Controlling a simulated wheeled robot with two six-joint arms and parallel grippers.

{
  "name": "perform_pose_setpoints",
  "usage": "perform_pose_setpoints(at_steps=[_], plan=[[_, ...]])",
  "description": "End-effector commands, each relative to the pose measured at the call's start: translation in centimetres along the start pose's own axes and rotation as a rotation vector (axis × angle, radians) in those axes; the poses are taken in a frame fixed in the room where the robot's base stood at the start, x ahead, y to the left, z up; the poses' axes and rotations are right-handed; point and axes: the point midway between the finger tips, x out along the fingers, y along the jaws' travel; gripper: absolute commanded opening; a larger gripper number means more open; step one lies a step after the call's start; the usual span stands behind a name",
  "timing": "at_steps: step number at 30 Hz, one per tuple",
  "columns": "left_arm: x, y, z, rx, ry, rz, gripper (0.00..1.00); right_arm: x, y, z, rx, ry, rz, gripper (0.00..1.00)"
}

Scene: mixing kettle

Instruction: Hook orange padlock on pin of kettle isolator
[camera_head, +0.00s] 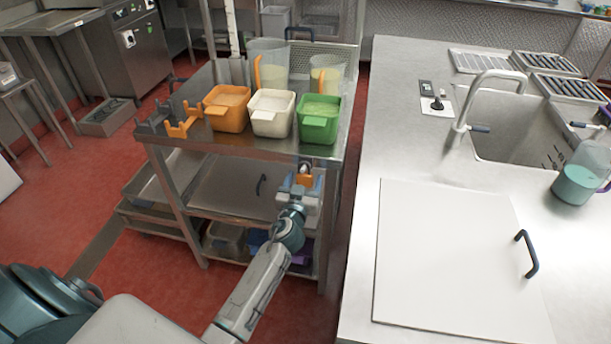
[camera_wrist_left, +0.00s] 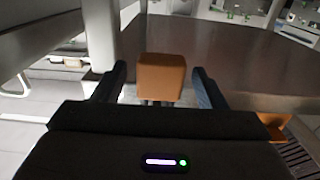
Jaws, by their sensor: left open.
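The orange padlock (camera_head: 305,180) is at the front right of the steel cart, just below its top's edge. In the left wrist view its orange body (camera_wrist_left: 161,76) sits between the two dark fingers. My left gripper (camera_head: 304,178) is open around it, with gaps showing on both sides. A small dark part shows above the body in the head view; I cannot tell what it hangs on. A black knob on a small plate (camera_head: 436,104) is on the counter by the sink; I cannot tell whether it is the kettle isolator. My right gripper is not in view.
The steel cart (camera_head: 180,150) carries an orange tub (camera_head: 227,106), a white tub (camera_head: 272,112), a green tub (camera_head: 319,118) and jugs. The counter (camera_head: 400,80) to the right holds a sink and a white board (camera_head: 440,260). Red floor lies open at left.

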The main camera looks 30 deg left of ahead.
Motion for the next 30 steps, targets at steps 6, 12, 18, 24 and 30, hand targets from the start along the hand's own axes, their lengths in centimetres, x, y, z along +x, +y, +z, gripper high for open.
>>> perform_pose_setpoints(at_steps=[6, 12, 18, 24, 30], plan=[[0.0, 0.0, 0.0, 0.000, 0.000, 0.000, 0.34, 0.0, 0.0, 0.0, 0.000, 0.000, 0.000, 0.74], [-0.1, 0.0, -0.1, 0.000, 0.000, 0.000, 0.18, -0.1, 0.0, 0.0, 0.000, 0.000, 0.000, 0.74], [-0.6, 0.0, -1.2, -0.001, 0.000, 0.000, 0.18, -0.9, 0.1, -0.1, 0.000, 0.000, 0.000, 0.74], [-0.7, 0.0, -1.2, 0.000, 0.000, 0.000, 0.18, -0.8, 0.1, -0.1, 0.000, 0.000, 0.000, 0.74], [-1.1, 0.0, -1.1, -0.001, 0.000, 0.000, 0.18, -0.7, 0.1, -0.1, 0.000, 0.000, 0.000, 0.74]])
